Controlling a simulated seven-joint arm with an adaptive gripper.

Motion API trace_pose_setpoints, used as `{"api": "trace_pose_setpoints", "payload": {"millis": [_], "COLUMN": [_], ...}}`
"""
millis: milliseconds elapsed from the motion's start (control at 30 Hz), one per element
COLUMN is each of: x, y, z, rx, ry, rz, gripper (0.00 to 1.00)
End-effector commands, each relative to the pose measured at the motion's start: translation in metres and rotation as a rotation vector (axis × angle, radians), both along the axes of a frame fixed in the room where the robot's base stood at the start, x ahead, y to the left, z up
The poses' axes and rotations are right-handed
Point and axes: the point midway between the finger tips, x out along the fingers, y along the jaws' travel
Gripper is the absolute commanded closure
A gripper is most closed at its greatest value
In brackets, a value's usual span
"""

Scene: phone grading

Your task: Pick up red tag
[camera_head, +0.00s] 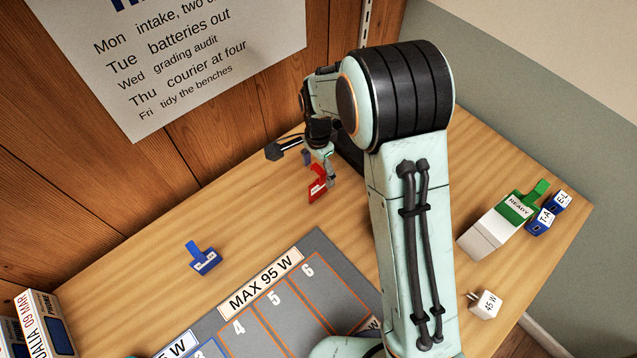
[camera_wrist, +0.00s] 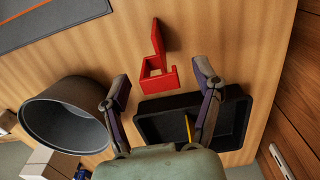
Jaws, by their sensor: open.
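In the wrist view the red tag (camera_wrist: 156,68) shows an upright tab and a boxy base. My gripper (camera_head: 329,176) is over the bench right at the tag in the head view. In the wrist view my gripper (camera_wrist: 162,86) is open, with one finger on each side of the tag's lower end. The fingers are apart from the tag and nothing is held. Whether the fingertips are level with the tag is unclear.
A dark round bin (camera_wrist: 68,115) and a black tray (camera_wrist: 232,125) with a yellow item are close to my fingers. A blue tag (camera_head: 202,259), a grey numbered mat (camera_head: 335,262), a green READY tag (camera_head: 522,203) on a white block and a white plug (camera_head: 485,304) are on the bench.

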Motion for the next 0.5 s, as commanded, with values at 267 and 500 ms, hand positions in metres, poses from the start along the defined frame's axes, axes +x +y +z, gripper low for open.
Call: {"api": "trace_pose_setpoints", "payload": {"millis": [267,500], "x": [-0.0001,-0.0001], "y": [-0.0001,-0.0001], "z": [0.0002,0.0002], "rx": [0.0,-0.001], "ry": [0.0,0.001], "rz": [0.0,0.0], "gripper": [0.86,0.87]}}
